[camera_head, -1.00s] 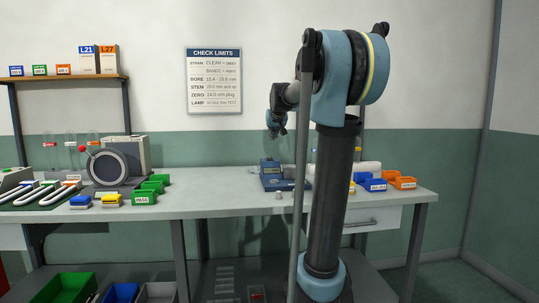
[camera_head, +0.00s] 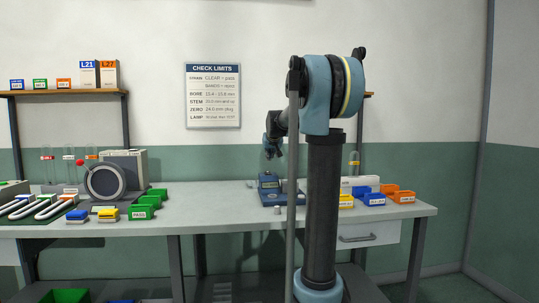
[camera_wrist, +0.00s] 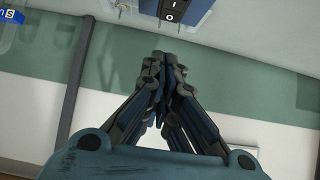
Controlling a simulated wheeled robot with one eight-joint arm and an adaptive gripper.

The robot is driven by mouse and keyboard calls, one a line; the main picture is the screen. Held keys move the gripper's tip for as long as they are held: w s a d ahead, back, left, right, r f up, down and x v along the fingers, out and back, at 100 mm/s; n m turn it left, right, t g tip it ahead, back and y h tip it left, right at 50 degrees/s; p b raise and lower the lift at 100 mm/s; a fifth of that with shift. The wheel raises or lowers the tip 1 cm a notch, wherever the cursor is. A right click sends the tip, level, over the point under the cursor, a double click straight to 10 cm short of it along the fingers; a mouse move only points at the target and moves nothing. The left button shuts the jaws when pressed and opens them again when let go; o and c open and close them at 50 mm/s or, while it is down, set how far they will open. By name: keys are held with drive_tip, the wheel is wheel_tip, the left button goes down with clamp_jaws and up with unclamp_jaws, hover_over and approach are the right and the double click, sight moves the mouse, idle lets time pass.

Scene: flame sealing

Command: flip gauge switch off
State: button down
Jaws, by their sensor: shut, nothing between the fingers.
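The gauge (camera_head: 271,189) is a small blue instrument with a dark display, standing on the bench left of my arm. In the wrist view, a black rocker switch (camera_wrist: 171,11) marked I and O sits on a blue housing (camera_wrist: 205,6) at the top edge, partly cut off. Which side of the switch is pressed cannot be told. My gripper (camera_head: 272,152) is above the gauge, pointing down, apart from it. In the wrist view my gripper (camera_wrist: 168,62) is shut and empty, its fingertips together below the switch in the picture.
Blue (camera_head: 372,199) and orange bins (camera_head: 402,196) stand at the right. The bench top (camera_head: 205,205) left of the gauge is mostly clear.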

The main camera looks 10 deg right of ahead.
hover_over(269, 173)
wheel_tip(269, 173, down, 5)
drive_tip(key=shift+w+a+r, duration=0.1)
drive_tip(key=shift+w+r, duration=0.05)
drive_tip(key=shift+w+f, duration=0.1)
drive_tip(key=shift+f, duration=0.6)
